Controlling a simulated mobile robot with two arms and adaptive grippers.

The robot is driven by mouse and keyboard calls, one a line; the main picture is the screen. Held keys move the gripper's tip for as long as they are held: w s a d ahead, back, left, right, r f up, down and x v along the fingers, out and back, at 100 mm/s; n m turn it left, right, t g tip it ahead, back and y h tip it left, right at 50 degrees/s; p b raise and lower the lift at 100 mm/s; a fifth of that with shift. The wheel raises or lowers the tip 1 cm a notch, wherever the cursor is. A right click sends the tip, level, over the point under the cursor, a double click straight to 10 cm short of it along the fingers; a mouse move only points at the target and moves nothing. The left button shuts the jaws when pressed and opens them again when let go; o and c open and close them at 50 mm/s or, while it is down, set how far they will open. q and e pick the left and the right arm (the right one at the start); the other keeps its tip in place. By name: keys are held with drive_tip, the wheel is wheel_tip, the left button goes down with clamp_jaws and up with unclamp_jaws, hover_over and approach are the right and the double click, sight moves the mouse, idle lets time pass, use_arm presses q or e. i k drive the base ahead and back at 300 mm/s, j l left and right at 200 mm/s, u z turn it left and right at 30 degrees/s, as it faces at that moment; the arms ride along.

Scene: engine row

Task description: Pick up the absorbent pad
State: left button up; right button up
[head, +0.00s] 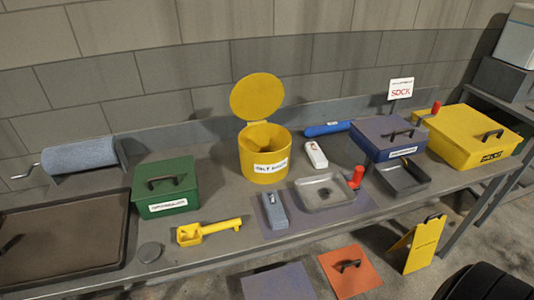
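No item is readably labelled as an absorbent pad. A small grey-blue block (275,210) with a lighter top part lies on a flat purple-grey mat (262,222) near the middle of the bench. A roll of grey-blue material (80,155) with a crank handle is at the bench's far left. I cannot tell which of these, if either, is the pad. The green box (166,187) and the purple-blue box (385,136) are closed, so their contents are hidden. Neither of my grippers is in view.
On the bench (215,215) are a yellow bin (265,152) with its lid up, a grey tray (325,193) with a dark spot, a yellow scoop (208,231), a white bottle (316,154) and a yellow box (468,136). A yellow floor sign (424,243) stands in front.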

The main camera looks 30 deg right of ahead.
sight(276, 215)
drive_tip(key=k+l+z, duration=0.1)
drive_tip(key=z, duration=1.35)
